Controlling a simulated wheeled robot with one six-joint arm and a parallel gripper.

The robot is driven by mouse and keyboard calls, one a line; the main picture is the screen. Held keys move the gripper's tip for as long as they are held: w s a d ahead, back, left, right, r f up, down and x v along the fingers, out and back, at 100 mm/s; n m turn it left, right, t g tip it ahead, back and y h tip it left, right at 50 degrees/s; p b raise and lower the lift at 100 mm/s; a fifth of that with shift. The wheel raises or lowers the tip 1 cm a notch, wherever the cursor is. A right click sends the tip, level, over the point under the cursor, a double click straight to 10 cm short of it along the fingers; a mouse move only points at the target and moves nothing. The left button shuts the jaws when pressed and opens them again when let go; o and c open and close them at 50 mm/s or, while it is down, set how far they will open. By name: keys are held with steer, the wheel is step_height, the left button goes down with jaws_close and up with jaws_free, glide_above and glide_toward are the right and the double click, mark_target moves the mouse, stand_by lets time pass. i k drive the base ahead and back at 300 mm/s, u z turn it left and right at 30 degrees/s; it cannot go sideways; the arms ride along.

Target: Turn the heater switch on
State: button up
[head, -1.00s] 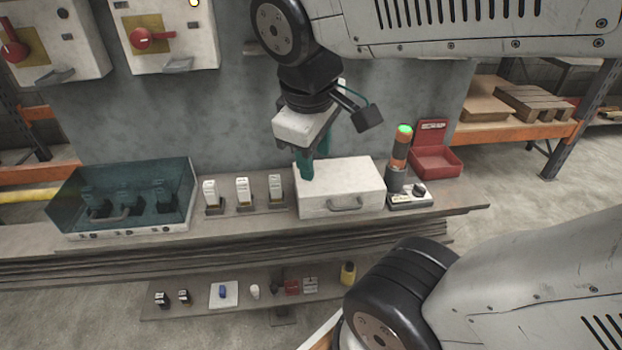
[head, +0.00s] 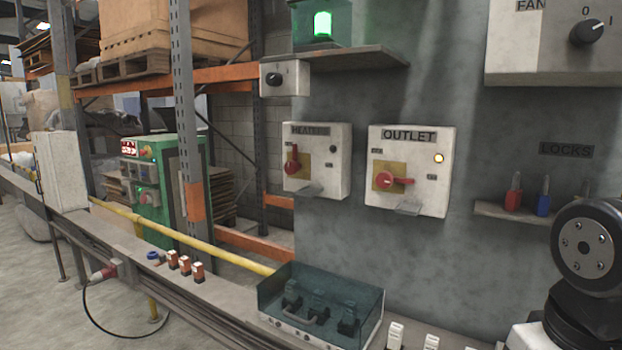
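The heater switch box (head: 328,178), labelled HEATER, is white and hangs on the grey wall panel left of centre in the head view. Its red handle (head: 292,162) sits on a yellow plate and stands upright. The small round lamp (head: 333,149) on that box is dark. A metal hasp or tab sticks out below the handle. My arm's wrist is at the lower right edge of the view, well to the right of the heater box. My gripper's fingers are out of the frame.
The OUTLET box (head: 425,137) is to the right, its red handle (head: 388,181) sideways and its amber lamp lit. A small shelf (head: 370,58) juts out above. A clear-lidded case (head: 283,289) sits on the bench below. Locks stand on a ledge (head: 490,211) near my wrist.

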mark_target(293, 166)
steer(key=z, duration=0.1)
steer(key=k, duration=0.45)
steer(key=u, duration=1.15)
steer(key=i, duration=1.4)
steer(key=z, duration=0.45)
